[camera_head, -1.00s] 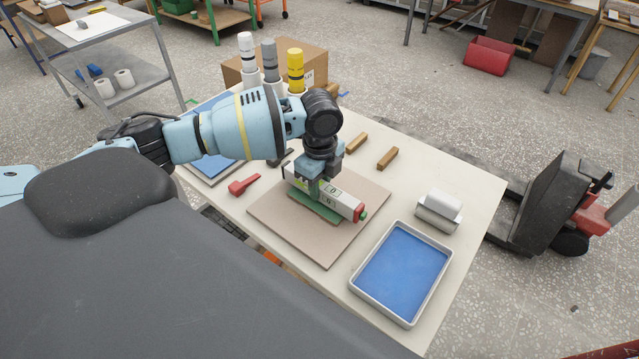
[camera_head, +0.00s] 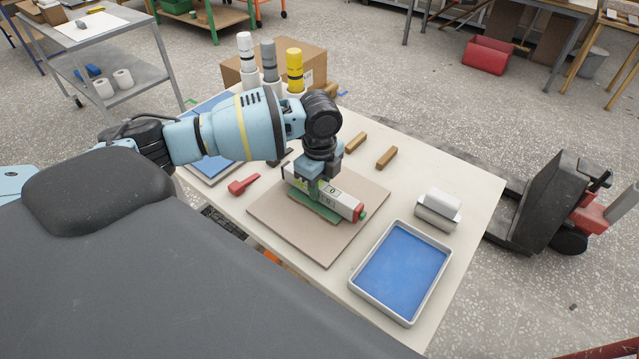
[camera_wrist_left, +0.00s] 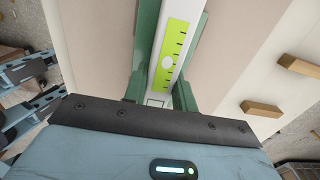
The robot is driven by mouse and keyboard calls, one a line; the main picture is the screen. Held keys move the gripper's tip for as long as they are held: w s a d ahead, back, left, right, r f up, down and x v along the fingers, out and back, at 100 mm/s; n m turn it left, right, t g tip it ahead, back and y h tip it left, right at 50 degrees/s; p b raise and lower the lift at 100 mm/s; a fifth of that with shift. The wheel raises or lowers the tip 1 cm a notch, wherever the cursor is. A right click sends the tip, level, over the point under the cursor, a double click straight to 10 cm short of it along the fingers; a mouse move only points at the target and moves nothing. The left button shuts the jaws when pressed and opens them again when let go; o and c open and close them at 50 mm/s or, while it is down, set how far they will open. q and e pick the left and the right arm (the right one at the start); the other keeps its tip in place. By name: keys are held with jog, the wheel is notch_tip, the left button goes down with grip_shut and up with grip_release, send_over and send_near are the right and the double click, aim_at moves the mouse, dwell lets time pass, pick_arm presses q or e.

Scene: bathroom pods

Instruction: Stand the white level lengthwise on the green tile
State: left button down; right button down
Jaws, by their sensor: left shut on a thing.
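The white level (camera_head: 345,203), with a red end piece and green-yellow scale faces, lies lengthwise along the green tile (camera_head: 309,206). The tile is on the square beige board (camera_head: 285,222) on the table. My left gripper (camera_head: 315,187) points down and is shut on the level near its middle. The level also shows in the left wrist view (camera_wrist_left: 173,40), running away from the jaws, with green tile edges (camera_wrist_left: 147,35) on both sides. The jaws hide part of the level. I cannot tell whether its underside fully touches the tile. My right gripper is not in view.
A blue-bottomed tray (camera_head: 402,260) and a white and grey block (camera_head: 438,208) are to the right. Two wooden blocks (camera_head: 387,158) lie behind the board. A red tool (camera_head: 243,185) lies to its left. Upright tubes (camera_head: 295,70) and a cardboard box (camera_head: 313,65) stand at the back.

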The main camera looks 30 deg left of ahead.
aim_at(320, 183)
pick_arm(q)
jog(key=c, duration=0.7)
grip_release()
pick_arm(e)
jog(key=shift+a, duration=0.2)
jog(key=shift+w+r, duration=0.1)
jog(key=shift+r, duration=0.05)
pick_arm(q)
jog(key=shift+r+p, duration=0.35)
jog(key=shift+r, duration=0.4)
jog(key=shift+r+p, duration=0.35)
jog(key=shift+r, duration=0.5)
jog(key=shift+r+p, duration=0.4)
jog(key=shift+r, duration=1)
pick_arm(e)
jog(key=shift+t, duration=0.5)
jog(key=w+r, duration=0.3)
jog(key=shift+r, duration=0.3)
pick_arm(q)
jog(key=shift+f, duration=0.1)
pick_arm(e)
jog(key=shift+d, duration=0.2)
